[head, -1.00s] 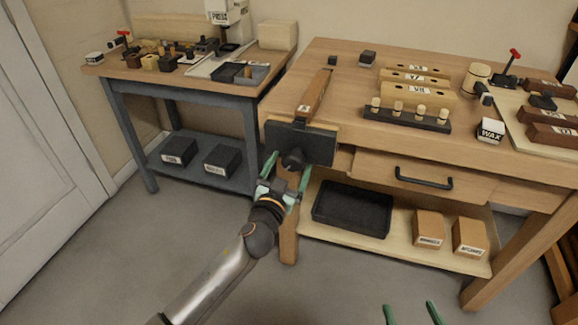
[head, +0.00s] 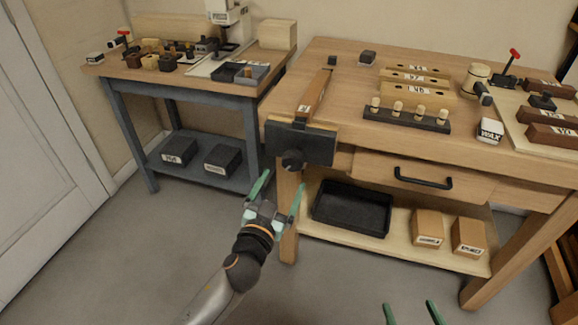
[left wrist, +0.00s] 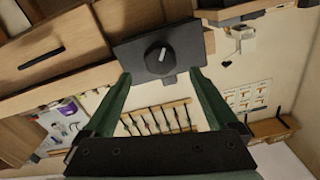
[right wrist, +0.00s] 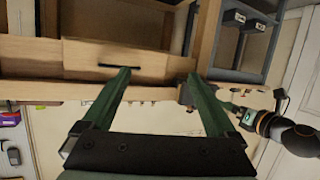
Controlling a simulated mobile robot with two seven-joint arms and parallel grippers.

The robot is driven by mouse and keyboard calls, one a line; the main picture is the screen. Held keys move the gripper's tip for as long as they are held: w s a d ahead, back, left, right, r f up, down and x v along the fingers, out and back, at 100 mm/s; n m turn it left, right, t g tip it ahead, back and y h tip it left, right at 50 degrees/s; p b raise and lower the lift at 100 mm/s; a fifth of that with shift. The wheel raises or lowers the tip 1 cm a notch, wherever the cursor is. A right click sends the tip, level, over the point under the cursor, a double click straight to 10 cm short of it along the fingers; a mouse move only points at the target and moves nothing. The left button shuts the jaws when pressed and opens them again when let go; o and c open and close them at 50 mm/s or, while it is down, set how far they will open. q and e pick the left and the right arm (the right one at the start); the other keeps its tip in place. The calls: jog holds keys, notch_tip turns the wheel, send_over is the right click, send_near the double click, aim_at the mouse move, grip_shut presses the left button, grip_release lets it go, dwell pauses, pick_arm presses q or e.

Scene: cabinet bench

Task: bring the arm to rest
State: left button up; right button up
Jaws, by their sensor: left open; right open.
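My left gripper (head: 276,194) is open and empty in the head view, in front of the workbench's left leg and below the dark vise (head: 300,143). The vise's round knob (head: 293,160) is clear of the fingers. In the left wrist view the vise (left wrist: 150,50) lies beyond the two open green fingers, apart from them. My right gripper (head: 411,312) shows only its green fingertips at the bottom edge of the head view. It is open and empty. In the right wrist view its fingers point toward the bench front with the drawer (right wrist: 120,60).
The bench drawer (head: 470,189) is shut. A black tray (head: 352,232) and two orange-brown boxes (head: 428,226) stand on the lower shelf (head: 400,250). A blue-grey side table (head: 185,92) stands to the left. The floor (head: 120,260) in front is clear.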

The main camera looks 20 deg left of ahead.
pick_arm(q)
jog(key=shift+s, duration=0.15)
dwell(0.3)
jog(key=s+f+g+h, duration=0.3)
jog(key=s+f+g, duration=0.4)
jog(key=s+f, duration=1.1)
pick_arm(e)
jog(key=s+f+g, duration=0.3)
jog(key=f, duration=0.4)
pick_arm(q)
jog(key=s+r+p, duration=0.3)
jog(key=r+p, duration=0.3)
jog(key=p, duration=0.4)
jog(key=s+a+r+g+y+p, duration=0.1)
jog(key=s+r+p, duration=0.2)
jog(key=r+p, duration=0.4)
jog(key=p, duration=0.3)
jog(key=shift+s+r+n+g, duration=0.2)
jog(key=shift+r+n+g, duration=0.1)
jog(key=shift+n, duration=0.1)
pick_arm(e)
jog(key=s+d+r+m+g+h, duration=0.1)
jog(key=s+r, duration=0.3)
jog(key=r, duration=0.7)
jog(key=shift+s+d+r+m+h, duration=0.2)
jog(key=shift+d+m+h, duration=0.1)
jog(key=shift+d, duration=0.25)
